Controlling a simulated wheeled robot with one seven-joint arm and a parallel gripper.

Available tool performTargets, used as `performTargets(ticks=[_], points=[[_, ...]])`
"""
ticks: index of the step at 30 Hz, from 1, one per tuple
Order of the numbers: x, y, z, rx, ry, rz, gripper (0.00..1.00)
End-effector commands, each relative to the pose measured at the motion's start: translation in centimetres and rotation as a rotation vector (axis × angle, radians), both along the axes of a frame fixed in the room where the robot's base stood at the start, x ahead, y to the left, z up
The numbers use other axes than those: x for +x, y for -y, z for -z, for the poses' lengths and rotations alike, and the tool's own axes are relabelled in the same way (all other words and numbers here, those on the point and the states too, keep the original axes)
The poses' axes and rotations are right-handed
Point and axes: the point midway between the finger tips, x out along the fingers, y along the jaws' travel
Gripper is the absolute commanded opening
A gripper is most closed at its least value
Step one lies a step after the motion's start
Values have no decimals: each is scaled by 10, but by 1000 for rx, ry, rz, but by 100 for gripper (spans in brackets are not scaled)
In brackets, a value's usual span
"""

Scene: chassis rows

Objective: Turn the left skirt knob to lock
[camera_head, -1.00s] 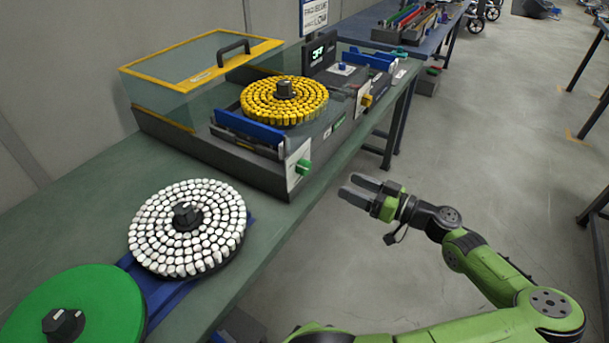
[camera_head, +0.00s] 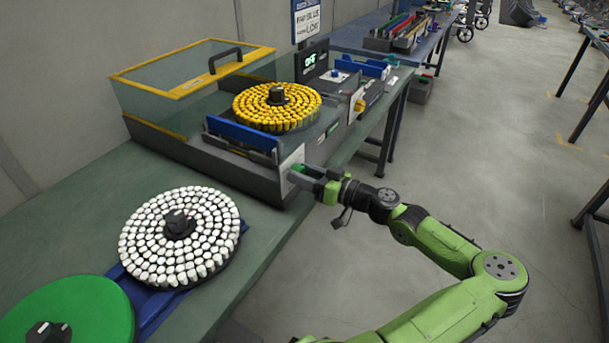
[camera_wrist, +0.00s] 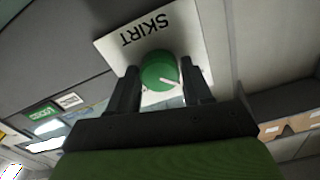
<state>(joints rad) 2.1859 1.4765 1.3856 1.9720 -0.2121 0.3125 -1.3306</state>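The green skirt knob (camera_wrist: 160,72) sits on a white plate (camera_wrist: 190,35) marked SKIRT in the wrist view. A white pointer line shows on the knob's face. My gripper (camera_wrist: 162,85) has its two dark fingers on either side of the knob. A narrow gap seems to show on the right; whether the fingers touch the knob I cannot tell. In the head view my gripper (camera_head: 300,176) is at the front plate (camera_head: 290,162) of the machine (camera_head: 245,172), and its fingers mostly hide the knob.
A yellow-filled disc (camera_head: 278,107) sits on the machine beside a yellow-framed clear cover (camera_head: 195,75). A white-filled disc (camera_head: 180,236) and a green disc (camera_head: 70,315) lie on the bench (camera_head: 75,205). A yellow knob (camera_head: 360,104) is farther along the machine.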

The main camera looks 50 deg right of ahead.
Motion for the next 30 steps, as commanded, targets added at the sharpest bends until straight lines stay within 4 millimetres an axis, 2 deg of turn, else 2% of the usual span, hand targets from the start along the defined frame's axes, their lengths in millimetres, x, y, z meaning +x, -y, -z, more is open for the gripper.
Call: performTargets(ticks=[1, 6, 7, 17, 30], points=[[0, 0, 0, 0, 0, 0, 42], [0, 0, 0, 0, 0, 0, 16], [0, 0, 0, 0, 0, 0, 13], [0, 0, -1, 55, -7, 1, 13], [0, 1, -3, 395, -40, 0, 13]])
